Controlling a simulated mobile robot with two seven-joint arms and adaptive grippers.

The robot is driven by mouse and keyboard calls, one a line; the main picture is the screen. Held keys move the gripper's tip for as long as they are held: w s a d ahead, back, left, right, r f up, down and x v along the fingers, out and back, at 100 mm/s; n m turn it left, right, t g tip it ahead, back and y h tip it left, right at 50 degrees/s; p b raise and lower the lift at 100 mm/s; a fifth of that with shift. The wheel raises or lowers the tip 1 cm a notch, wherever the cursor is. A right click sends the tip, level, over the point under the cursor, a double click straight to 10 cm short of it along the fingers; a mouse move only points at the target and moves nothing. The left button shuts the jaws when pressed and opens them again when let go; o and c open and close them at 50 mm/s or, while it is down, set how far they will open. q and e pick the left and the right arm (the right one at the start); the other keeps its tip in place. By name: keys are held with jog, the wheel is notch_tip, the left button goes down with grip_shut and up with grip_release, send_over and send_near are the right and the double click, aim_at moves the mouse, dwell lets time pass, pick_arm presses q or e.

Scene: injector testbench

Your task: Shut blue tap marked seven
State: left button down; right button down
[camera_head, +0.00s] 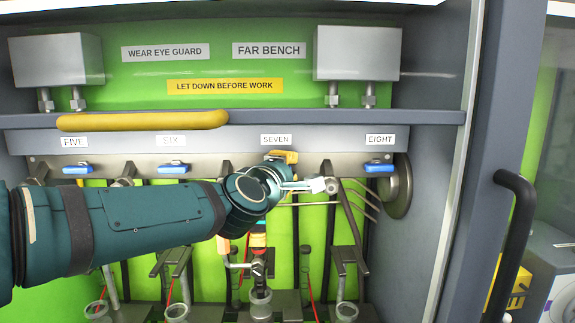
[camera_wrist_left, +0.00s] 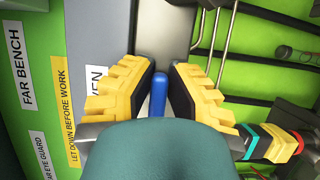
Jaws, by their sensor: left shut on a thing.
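The tap marked seven shows in the left wrist view as a blue handle (camera_wrist_left: 158,95) between the two black-padded yellow fingers of my left gripper (camera_wrist_left: 160,88). The gripper is shut on this handle. In the head view my left gripper (camera_head: 286,158) is at the rail just below the SEVEN label (camera_head: 276,140), and my wrist hides the tap there. The tap's exact handle angle is hard to tell. My right gripper is not in view.
Blue taps five (camera_head: 77,169), six (camera_head: 173,169) and eight (camera_head: 379,168) have handles lying along the rail. A yellow padded bar (camera_head: 143,121) runs above. Injector stands and thin pipes (camera_head: 330,203) lie below and right. A black door handle (camera_head: 515,230) is at right.

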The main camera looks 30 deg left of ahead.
pick_arm(q)
jog(key=c, duration=1)
grip_release()
jog(key=shift+o, duration=0.2)
jog(key=s+d, duration=0.1)
jog(key=s, duration=1)
jog(key=shift+s+d, duration=0.4)
